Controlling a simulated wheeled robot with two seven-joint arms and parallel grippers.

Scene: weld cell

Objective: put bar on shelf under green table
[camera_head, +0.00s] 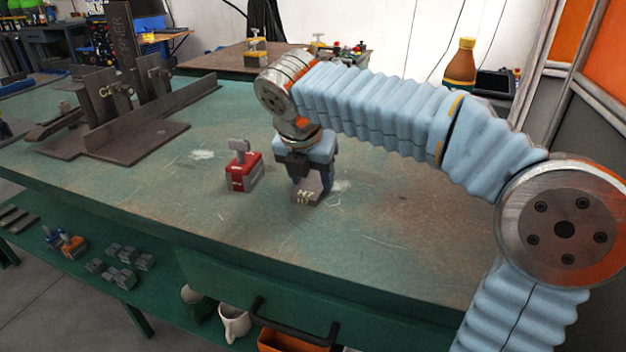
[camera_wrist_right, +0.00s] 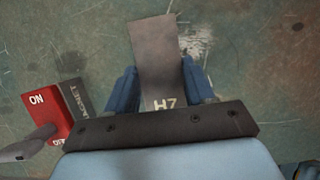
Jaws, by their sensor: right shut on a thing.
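A grey steel bar marked H7 (camera_head: 308,193) is at the middle of the green table (camera_head: 390,240). My right gripper (camera_head: 310,180) comes down over it from above and is shut on it. In the right wrist view the bar (camera_wrist_right: 158,62) sits between the two blue fingers of the gripper (camera_wrist_right: 162,88). I cannot tell whether the bar touches the tabletop. The green shelf (camera_head: 75,275) under the table shows at the lower left, with several small grey blocks (camera_head: 122,265) on it. My left gripper is out of view.
A red magnet block (camera_head: 243,172) stands close left of my right gripper. Steel angle fixtures (camera_head: 125,125) fill the table's left side. A drawer with a dark handle (camera_head: 290,338) and a white mug (camera_head: 234,322) are below the front edge. The shelf's front left has bare room.

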